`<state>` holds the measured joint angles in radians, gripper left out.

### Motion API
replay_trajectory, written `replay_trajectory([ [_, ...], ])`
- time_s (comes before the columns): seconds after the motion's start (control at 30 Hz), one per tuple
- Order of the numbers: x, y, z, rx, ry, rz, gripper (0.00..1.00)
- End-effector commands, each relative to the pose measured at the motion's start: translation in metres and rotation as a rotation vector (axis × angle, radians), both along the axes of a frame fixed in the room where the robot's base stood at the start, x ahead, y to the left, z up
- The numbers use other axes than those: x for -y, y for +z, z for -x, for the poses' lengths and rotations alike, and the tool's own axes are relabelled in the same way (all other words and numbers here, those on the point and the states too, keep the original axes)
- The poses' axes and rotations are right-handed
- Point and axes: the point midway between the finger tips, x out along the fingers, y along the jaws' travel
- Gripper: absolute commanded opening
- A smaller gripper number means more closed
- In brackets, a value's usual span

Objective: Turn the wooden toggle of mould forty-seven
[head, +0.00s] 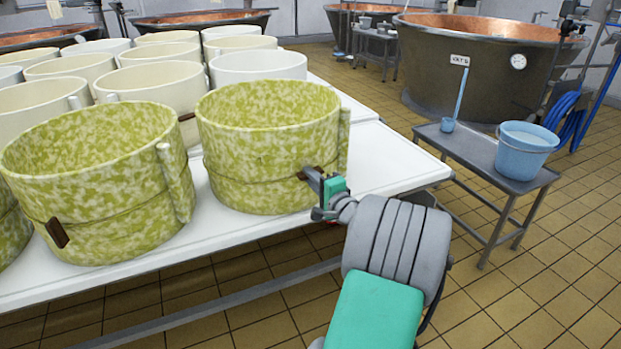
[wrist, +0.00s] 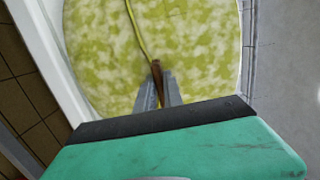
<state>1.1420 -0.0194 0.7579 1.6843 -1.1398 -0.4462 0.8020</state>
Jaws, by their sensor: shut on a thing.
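A mould (head: 268,140) with mottled green and cream sides stands at the front right corner of the white table. A cord runs around its side to a small brown wooden toggle (head: 303,175). My gripper (head: 314,180) reaches the toggle from the right and is shut on it. In the wrist view the toggle (wrist: 157,75) stands between the two grey fingers (wrist: 158,95), in front of the mottled mould wall (wrist: 195,50). The cord (wrist: 138,30) leads up from it. I see no number on this mould.
Another mottled mould (head: 95,185) with its own toggle (head: 57,232) stands to the left, and several plain cream moulds stand behind. The white table (head: 385,160) has bare room to the right. A side table (head: 470,150) holds a blue bucket (head: 525,150). Copper vats (head: 490,60) stand behind.

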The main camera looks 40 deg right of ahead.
Motion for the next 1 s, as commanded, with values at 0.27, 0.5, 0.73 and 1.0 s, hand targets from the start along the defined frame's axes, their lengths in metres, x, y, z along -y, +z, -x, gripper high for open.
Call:
replay_trajectory([
  [0.27,0.000,-0.001,0.000,-0.002,0.000,0.000,0.17],
  [0.5,0.000,-0.001,0.000,-0.001,0.000,0.000,0.34],
  [0.73,0.000,0.000,0.001,-0.001,0.000,-0.001,0.34],
  [1.0,-0.006,0.002,0.046,-0.002,-0.005,-0.004,0.34],
])
